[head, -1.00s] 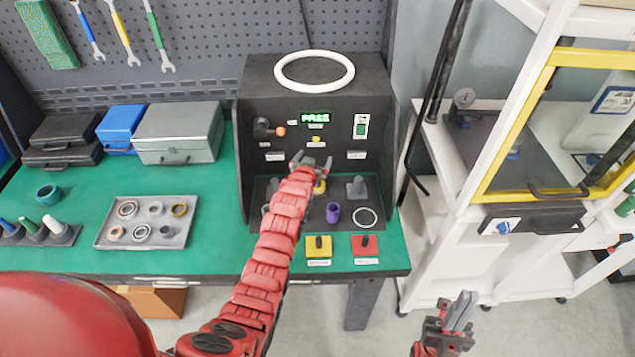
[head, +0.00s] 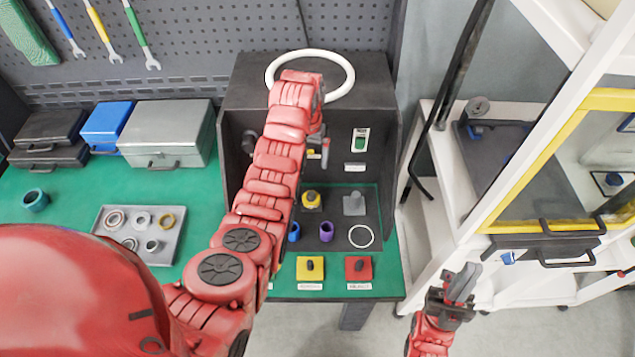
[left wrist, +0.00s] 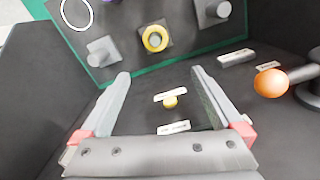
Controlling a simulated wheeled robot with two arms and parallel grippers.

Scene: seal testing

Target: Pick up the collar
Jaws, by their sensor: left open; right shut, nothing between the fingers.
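None of the ring-shaped parts is marked as the collar. A yellow ring (head: 312,200) sits around a grey post on the deck of the black test stand (head: 270,75); it also shows in the left wrist view (left wrist: 155,38). A purple sleeve (head: 326,231) and a blue sleeve (head: 293,232) stand in front of it. A teal ring (head: 35,199) lies on the green bench at far left. My left gripper (head: 322,150) is open and empty, raised in front of the stand's panel; the left wrist view shows its spread fingers (left wrist: 160,75). My right gripper (head: 464,282) is shut and empty, right of the bench.
Grey posts (head: 354,203) stand beside the yellow ring. A white ring (head: 361,236) lies on the deck. An orange-knobbed lever (left wrist: 271,83) juts from the panel. A tray (head: 173,240) holds several rings. Yellow (head: 310,272) and red (head: 359,270) buttons line the front. A white cabinet (head: 440,225) stands right.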

